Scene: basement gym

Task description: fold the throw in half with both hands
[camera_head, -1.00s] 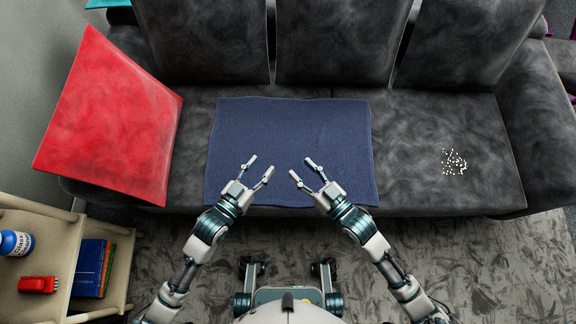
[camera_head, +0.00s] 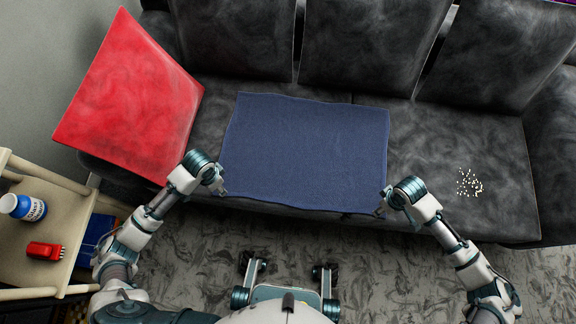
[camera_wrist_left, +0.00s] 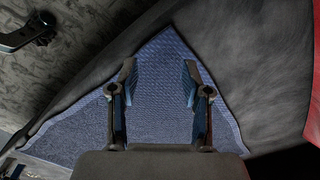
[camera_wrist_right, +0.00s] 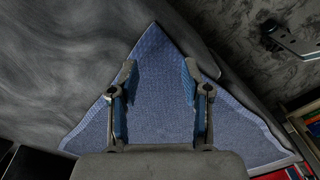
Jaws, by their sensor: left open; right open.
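The blue throw (camera_head: 305,150) lies spread flat on the sofa seat in the head view, with its front edge near the seat's front. My left gripper (camera_head: 222,186) is at its front left corner and my right gripper (camera_head: 380,208) is at its front right corner. In the left wrist view a corner of the throw (camera_wrist_left: 165,75) shows between and beyond the open fingers (camera_wrist_left: 160,80). In the right wrist view another corner (camera_wrist_right: 158,60) lies between the open fingers (camera_wrist_right: 160,80). Neither gripper holds cloth. Whether the fingertips touch the throw cannot be told.
A red cushion (camera_head: 130,95) leans at the sofa's left end. Small pale bits (camera_head: 469,183) lie scattered on the right seat (camera_head: 450,150). A wooden shelf (camera_head: 60,215) at the left holds a bottle (camera_head: 24,207) and a red brush-like item (camera_head: 44,250).

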